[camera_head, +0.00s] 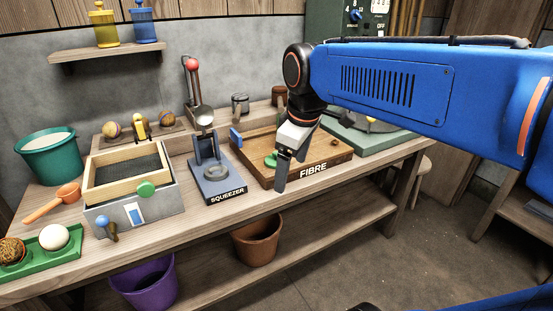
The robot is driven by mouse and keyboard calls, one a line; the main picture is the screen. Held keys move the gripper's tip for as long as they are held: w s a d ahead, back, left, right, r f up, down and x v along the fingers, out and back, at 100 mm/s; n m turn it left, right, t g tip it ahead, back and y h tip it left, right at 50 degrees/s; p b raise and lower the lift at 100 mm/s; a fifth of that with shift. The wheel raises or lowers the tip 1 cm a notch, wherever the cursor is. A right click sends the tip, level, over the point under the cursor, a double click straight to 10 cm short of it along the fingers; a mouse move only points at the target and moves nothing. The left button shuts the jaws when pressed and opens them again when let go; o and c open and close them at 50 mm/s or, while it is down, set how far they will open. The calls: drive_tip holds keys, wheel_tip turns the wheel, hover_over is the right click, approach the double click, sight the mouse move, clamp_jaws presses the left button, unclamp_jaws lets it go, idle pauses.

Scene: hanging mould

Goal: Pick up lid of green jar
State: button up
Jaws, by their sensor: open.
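A small green object (270,160) sits on the wooden board labelled FIBRE (328,154). It is partly hidden by my gripper, and I cannot tell whether it is the lid of the green jar. No whole green jar shows clearly. My gripper (280,185) points down at the front left of the FIBRE board, just right of and in front of the green object. Its jaws are open, with nothing seen between them. A yellow jar (103,28) and a blue jar (143,25) stand on the wall shelf at the upper left.
Left of the board stands the blue-grey squeezer (216,184). Two small mugs stand behind. My blue arm covers the upper right.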

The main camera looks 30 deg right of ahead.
drive_tip(key=w+d+r+n+g, duration=0.1)
drive_tip(key=w+d+r+n, duration=0.1)
drive_tip(key=w+r+n, duration=0.55)
drive_tip(key=r+n+g, duration=0.2)
drive_tip(key=n, duration=0.2)
hover_over(276, 152)
wheel_tip(276, 152, down, 17)
drive_tip(key=shift+s+f, duration=0.1)
drive_tip(key=shift+f, duration=0.1)
drive_tip(key=shift+c, duration=0.6)
drive_tip(key=c, duration=1)
